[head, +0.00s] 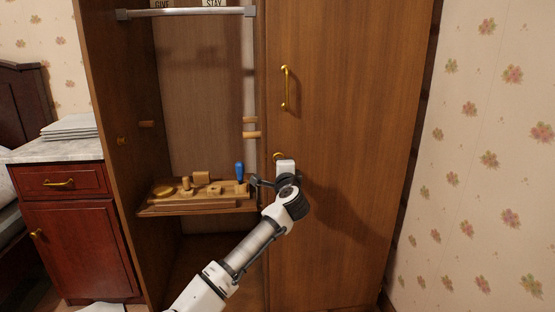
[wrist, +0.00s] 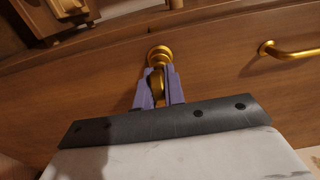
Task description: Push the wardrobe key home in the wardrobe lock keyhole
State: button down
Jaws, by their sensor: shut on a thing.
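The wardrobe lock (wrist: 160,54) is a round gold fitting on the brown wardrobe door, straight ahead of my fingers in the wrist view. The wardrobe key (wrist: 157,86) is gold and sits between my two purple fingers. My gripper (wrist: 159,88) is shut on it, close in front of the lock. The key's front end lines up with the lock and appears to meet it; how deep it sits, I cannot tell. In the head view, a gold piece of the lock (head: 278,155) shows just above my gripper (head: 280,178), which hides the key. The keyhole itself is hidden.
The wardrobe door (head: 340,150) is closed, with a gold handle (head: 285,88) above the lock. Left of it, an open compartment has a wooden shelf (head: 190,208) with several small wooden items and a blue-handled object (head: 239,172). A red-brown nightstand (head: 72,240) stands at far left.

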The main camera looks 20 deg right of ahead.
jog(key=shift+w, duration=0.2)
jog(key=c, duration=1.4)
grip_release()
jog(key=shift+d, duration=0.1)
jog(key=shift+o, duration=0.4)
jog(key=o, duration=0.3)
jog(key=shift+o, duration=0.6)
jog(key=o, duration=0.3)
jog(key=shift+o, duration=0.4)
jog(key=o, duration=0.5)
